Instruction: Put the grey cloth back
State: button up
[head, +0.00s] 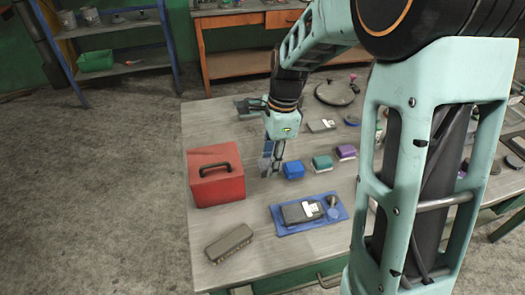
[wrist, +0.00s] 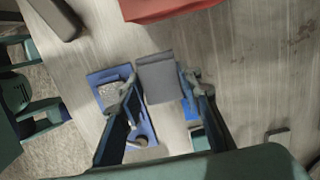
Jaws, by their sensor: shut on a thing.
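The grey cloth (wrist: 158,80) is a folded grey block between the fingers of my gripper (wrist: 160,92) in the wrist view. My gripper is shut on it. In the head view my gripper (head: 271,160) points down over the table, between the red toolbox and the blue cloth (head: 293,170). The grey cloth (head: 265,168) is partly hidden there by the fingers. A teal cloth (head: 322,162) and a purple cloth (head: 346,152) lie in a row to the right of the blue one. I cannot tell whether the grey cloth touches the table.
The red toolbox (head: 216,175) stands left of my gripper. A blue tray (head: 282,228) with a dark device and a small item lies in front. A brush-like dark block (head: 229,243) lies near the front left. Table (head: 262,260) between these is bare.

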aim_at(264, 164)
jog(key=w+f, duration=0.1)
jog(key=w+a+f, duration=0.1)
jog(key=f, duration=0.1)
jog(key=w+f, duration=0.1)
jog(key=f, duration=0.1)
jog(key=shift+w+a, duration=0.15)
jog(key=shift+w, duration=0.15)
jog(key=shift+w+f, duration=0.15)
jog(key=shift+f, duration=1.45)
jog(key=shift+f, duration=0.1)
jog(key=o, duration=1.1)
notch_tip(264, 164, up, 12)
jog(key=d, duration=0.1)
jog(key=shift+d, duration=0.25)
